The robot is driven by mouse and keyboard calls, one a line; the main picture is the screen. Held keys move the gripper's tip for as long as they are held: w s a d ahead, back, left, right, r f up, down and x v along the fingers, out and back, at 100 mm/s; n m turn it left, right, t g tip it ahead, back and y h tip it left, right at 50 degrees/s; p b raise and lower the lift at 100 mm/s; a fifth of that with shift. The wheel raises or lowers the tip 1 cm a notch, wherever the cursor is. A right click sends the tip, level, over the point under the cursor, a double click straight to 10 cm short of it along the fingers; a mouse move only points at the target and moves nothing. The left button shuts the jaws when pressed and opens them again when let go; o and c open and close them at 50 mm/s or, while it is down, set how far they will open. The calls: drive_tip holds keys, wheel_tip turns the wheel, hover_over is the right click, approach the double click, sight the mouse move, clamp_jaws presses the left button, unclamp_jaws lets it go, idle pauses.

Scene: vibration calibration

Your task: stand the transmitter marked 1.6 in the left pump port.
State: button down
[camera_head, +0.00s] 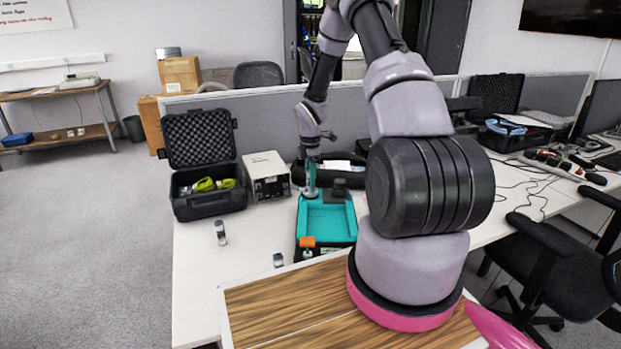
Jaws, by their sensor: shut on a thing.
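My gripper (310,158) points down over the back left corner of a teal tray-like unit (327,222). It is shut on a slim grey-teal upright piece (310,180), probably a transmitter. Its marking is too small to read, and I cannot tell whether its foot is in a port or just above one.
An orange knob (307,241) sits at the unit's front left. An open black case (208,203) with yellow-green items and a white instrument box (267,176) stand behind left. A black bundle (345,166) lies behind the unit. The table's left front is mostly clear.

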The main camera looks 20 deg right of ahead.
drive_tip(key=shift+c, duration=2.2)
unclamp_jaws()
